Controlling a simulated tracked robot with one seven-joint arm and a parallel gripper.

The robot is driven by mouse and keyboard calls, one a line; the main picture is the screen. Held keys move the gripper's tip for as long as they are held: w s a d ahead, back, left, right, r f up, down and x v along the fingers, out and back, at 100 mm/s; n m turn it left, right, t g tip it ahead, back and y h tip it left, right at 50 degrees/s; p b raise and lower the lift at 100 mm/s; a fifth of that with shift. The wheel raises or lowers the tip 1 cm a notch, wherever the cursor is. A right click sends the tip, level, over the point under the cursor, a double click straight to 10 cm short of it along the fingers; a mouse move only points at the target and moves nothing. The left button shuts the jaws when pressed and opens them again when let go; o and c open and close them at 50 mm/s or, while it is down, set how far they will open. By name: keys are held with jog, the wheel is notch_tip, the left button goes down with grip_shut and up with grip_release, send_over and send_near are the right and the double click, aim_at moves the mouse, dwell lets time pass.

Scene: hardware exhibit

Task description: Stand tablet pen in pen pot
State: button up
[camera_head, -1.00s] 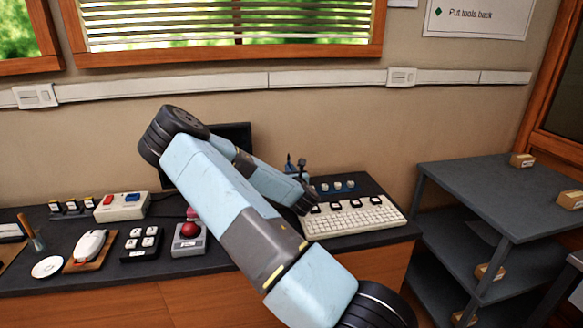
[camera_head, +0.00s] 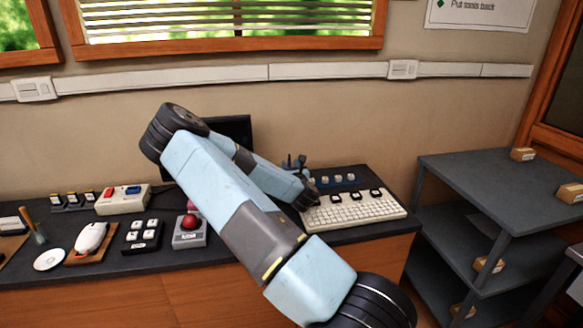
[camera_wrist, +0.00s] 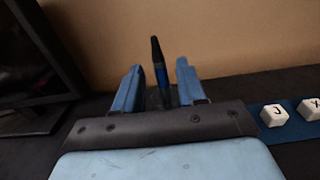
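The tablet pen (camera_wrist: 160,65), dark with a blue band, stands nearly upright in the wrist view, leaning slightly left. My gripper (camera_wrist: 157,85) has its two blue fingers on either side of the pen, with a visible gap to each, so it is open. A dark shape (camera_wrist: 168,98) around the pen's lower end may be the pen pot, but my gripper's body hides most of it. In the head view my gripper (camera_head: 297,162) is small, behind the keyboard at the back of the desk; the pen and pot cannot be told apart there.
A keyboard (camera_head: 355,211) lies right of my gripper, with loose keycaps (camera_wrist: 273,116) on a blue strip behind it. A dark monitor (camera_wrist: 35,70) stands close on the left. The wall is behind.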

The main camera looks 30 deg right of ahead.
jog(key=v, duration=1.4)
jog(key=shift+w, duration=0.1)
dwell(0.8)
